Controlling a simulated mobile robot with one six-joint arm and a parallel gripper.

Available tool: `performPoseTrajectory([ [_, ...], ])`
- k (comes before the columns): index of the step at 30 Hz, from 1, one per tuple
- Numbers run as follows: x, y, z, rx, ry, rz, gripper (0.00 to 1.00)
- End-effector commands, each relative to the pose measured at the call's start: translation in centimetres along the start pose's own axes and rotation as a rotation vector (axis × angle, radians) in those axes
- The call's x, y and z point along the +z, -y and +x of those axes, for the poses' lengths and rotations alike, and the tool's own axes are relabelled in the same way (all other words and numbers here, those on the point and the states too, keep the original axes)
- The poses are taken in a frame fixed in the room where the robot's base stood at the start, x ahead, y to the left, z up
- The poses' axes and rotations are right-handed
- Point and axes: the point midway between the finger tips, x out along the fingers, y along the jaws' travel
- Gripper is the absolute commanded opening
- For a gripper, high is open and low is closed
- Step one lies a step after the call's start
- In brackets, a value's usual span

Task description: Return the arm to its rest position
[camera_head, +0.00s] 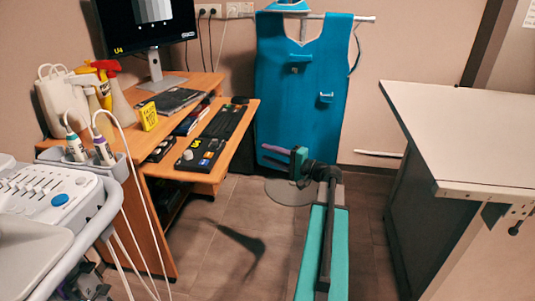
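My arm (325,235) reaches forward from the bottom of the head view, with teal panels and a dark upper link. My gripper (272,155) is at its far end, turned to the left, in front of the lower part of the blue apron. Its two fingers, one purplish, appear apart with nothing visible between them. The gripper is small in the picture, and its fine detail is hard to make out.
A wooden desk (155,215) with a keyboard (222,125) stands left. A white console (45,195) with corded probes is at near left. A blue apron (300,90) hangs behind. A white-topped table (465,135) stands right. Floor (215,250) is clear between desk and arm.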

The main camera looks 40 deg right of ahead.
Motion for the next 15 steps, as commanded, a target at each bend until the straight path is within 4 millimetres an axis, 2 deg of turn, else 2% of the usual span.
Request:
performPoseTrajectory([
  [11, 0.0, -0.02, 0.04, 0.001, 0.0, 0.0, 0.33],
  [15, 0.7, -0.53, 0.61, 0.018, 0.013, 0.004, 0.33],
])
